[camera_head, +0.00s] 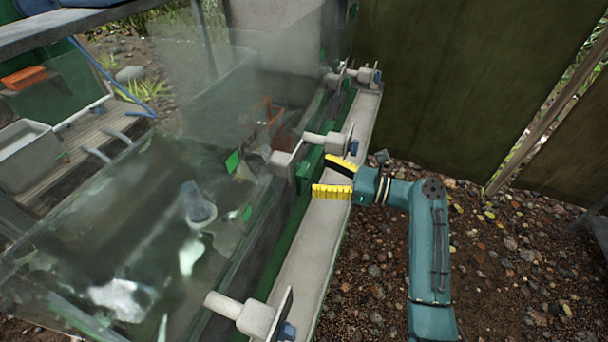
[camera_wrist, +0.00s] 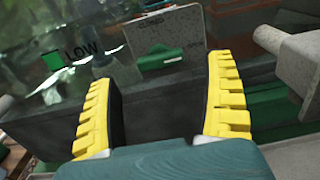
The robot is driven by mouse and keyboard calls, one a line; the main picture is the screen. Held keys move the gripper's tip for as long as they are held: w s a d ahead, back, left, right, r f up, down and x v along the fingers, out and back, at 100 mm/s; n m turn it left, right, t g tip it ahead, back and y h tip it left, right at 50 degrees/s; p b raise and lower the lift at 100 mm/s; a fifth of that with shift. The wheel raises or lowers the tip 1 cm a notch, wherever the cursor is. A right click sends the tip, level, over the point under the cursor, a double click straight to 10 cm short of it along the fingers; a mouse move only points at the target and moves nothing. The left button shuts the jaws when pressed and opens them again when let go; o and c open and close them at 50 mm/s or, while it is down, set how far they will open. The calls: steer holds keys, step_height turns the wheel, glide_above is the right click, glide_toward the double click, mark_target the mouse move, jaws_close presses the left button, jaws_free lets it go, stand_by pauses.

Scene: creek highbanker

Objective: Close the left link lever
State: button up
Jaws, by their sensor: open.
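Several pale grey levers with round handles line the side rail: a near one (camera_head: 245,316), a middle one (camera_head: 325,140) and a far one (camera_head: 368,75). I cannot tell for sure which is the left link lever. My gripper (camera_head: 321,175) is open and empty over the rail, just nearer than the middle lever and apart from it. In the wrist view, my yellow-padded fingers (camera_wrist: 161,72) frame a dark wall and a grey plate (camera_wrist: 165,38) with a green block. A grey lever (camera_wrist: 288,58) stands outside the right finger.
The grey rail ledge (camera_head: 322,240) runs beneath my gripper. A dark fence (camera_head: 450,80) stands behind; gravel (camera_head: 510,250) is at right.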

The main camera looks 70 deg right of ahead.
mark_target(304, 168)
steer(key=w, duration=0.4)
steer(key=shift+w+a+b, duration=0.15)
steer(key=shift+w+b, duration=0.15)
steer(key=shift+b, duration=0.1)
steer(key=shift+c, duration=0.3)
steer(key=c, duration=1.1)
steer(key=shift+c, duration=0.2)
